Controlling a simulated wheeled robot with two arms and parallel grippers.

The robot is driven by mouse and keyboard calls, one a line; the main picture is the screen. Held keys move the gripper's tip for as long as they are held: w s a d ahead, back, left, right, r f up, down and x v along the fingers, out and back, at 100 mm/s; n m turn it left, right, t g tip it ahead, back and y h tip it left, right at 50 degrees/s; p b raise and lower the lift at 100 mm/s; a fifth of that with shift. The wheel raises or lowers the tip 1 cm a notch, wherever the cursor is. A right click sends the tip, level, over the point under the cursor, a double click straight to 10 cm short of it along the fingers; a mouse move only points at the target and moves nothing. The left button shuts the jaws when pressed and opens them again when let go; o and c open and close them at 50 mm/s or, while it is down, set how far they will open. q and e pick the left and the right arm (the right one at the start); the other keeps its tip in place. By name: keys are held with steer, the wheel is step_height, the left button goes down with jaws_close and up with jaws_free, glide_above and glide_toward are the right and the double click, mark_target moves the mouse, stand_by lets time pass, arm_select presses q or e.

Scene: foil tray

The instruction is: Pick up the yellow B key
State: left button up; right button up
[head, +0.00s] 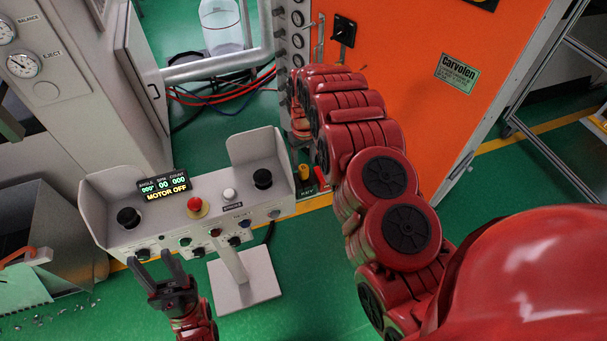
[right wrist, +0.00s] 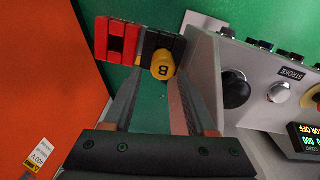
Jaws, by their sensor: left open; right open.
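The yellow B key (right wrist: 162,66) shows in the right wrist view as a rounded yellow knob marked with a black B, at a black holder (right wrist: 155,42). In the head view the yellow key (head: 304,172) stands upright beside the control console. My right gripper (right wrist: 156,80) is open, its two fingers reaching toward the key with it between the tips in the picture; I cannot tell whether they touch it. My left gripper (head: 153,262) is open and empty, in front of the console's lower left.
A red block (right wrist: 117,40) sits next to the black holder. The grey control console (head: 110,185) with buttons and a lit display is close to the key. An orange cabinet (head: 400,60) stands behind. Green floor (head: 300,290) is open in front.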

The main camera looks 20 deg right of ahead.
mark_target(303, 167)
steer(key=shift+s+f, duration=0.1)
steer(key=shift+f, duration=0.05)
step_height(303, 167, down, 4)
steer(key=p, duration=0.2)
steer(key=shift+s+p, duration=0.15)
steer(key=shift+p, duration=0.15)
steer(key=shift+a+f, duration=0.15)
steer(key=shift+f, duration=0.3)
jaws_close()
